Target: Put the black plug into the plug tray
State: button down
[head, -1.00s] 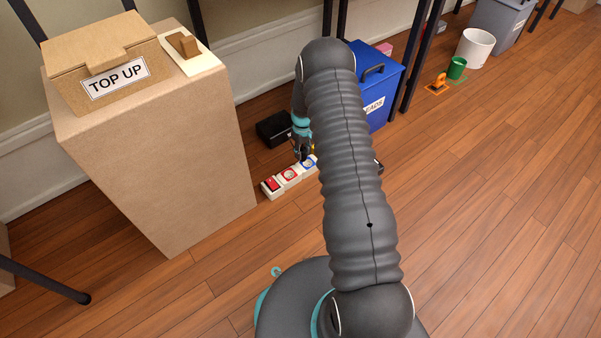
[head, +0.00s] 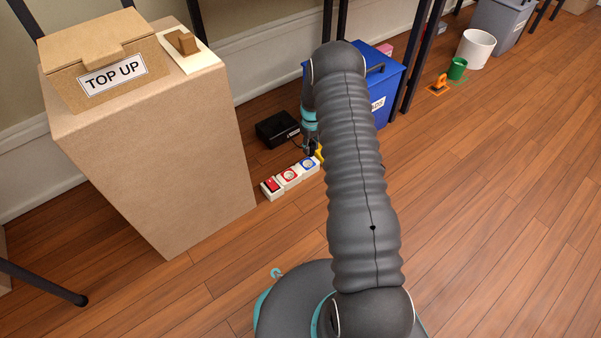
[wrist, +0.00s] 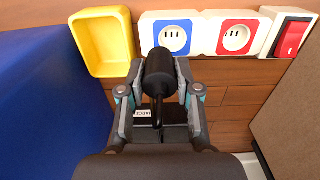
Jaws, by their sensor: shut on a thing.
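My gripper (wrist: 159,76) is shut on the black plug (wrist: 160,66), its fingers on either side of the plug body, with a cord running back from it. The plug is held above the floor, in front of the blue-framed socket in the wrist view. The yellow plug tray (wrist: 103,42) looks empty and lies up and left of the plug, apart from it. In the head view, my gripper (head: 311,148) is near the blue socket, and only a sliver of the yellow tray (head: 319,155) shows beside my arm.
The white power strip (head: 290,178) has a blue socket, a red socket and a red switch. A black box (head: 278,129) sits behind it. A blue bin (head: 376,88) stands close on the right, a cardboard-coloured pedestal (head: 160,150) on the left. Floor at right is open.

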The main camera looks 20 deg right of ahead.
jog(key=w+d, duration=0.3)
jog(key=d, duration=0.4)
jog(key=shift+d+b, duration=0.25)
jog(key=shift+b, duration=0.05)
dwell(0.3)
jog(key=shift+f, duration=1.55)
jog(key=shift+f, duration=0.3)
jog(key=shift+f, duration=1.3)
jog(key=c, duration=0.7)
grip_release()
jog(key=shift+r+p, duration=1.75)
jog(key=shift+r, duration=2.75)
